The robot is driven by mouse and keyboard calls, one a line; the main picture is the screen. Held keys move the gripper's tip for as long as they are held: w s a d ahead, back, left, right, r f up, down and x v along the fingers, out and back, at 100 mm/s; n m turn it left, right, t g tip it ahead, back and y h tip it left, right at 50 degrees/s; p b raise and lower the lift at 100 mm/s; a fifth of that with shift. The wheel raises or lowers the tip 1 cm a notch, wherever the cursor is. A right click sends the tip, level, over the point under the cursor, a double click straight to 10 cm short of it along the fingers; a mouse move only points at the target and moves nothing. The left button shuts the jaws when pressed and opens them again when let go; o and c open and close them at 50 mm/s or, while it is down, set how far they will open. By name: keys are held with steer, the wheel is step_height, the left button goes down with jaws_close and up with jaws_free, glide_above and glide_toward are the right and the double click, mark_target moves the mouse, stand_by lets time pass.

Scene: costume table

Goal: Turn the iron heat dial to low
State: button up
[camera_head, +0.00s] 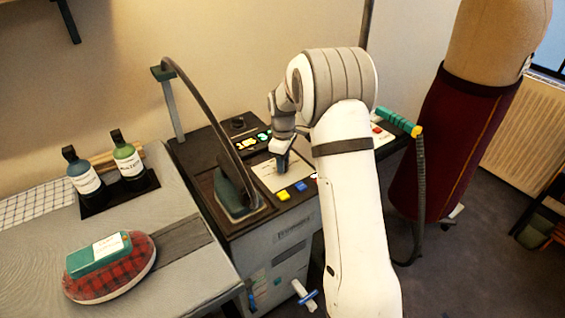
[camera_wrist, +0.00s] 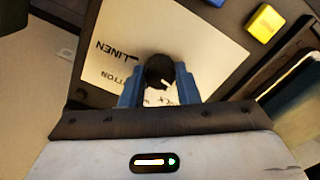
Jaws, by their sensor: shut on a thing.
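The iron heat dial (camera_wrist: 159,70) is a dark round knob on a pale label plate (camera_wrist: 205,45) in the wrist view. The plate reads "LINEN" and, partly hidden, a word ending in "TTON"; other marks lie behind the dial and my gripper. My gripper (camera_wrist: 160,88) has blue fingers, one on each side of the dial, and is shut on it. In the head view my gripper (camera_head: 282,160) reaches down to the pale plate (camera_head: 268,176) on the ironing station, and the dial is hidden there. I cannot tell the dial's setting.
The iron (camera_head: 238,192) stands left of my gripper, its cable arching above. A yellow button (camera_head: 283,195) and a blue button (camera_head: 300,186) sit in front of the plate. Two bottles (camera_head: 128,158) and a plaid cushion (camera_head: 120,278) are on the table at left. A dress form (camera_head: 450,140) stands at right.

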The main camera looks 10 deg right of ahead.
steer(key=shift+a, duration=0.1)
stand_by(0.4)
steer(key=o, duration=1)
steer(key=shift+c, duration=0.2)
steer(key=shift+r, duration=3.95)
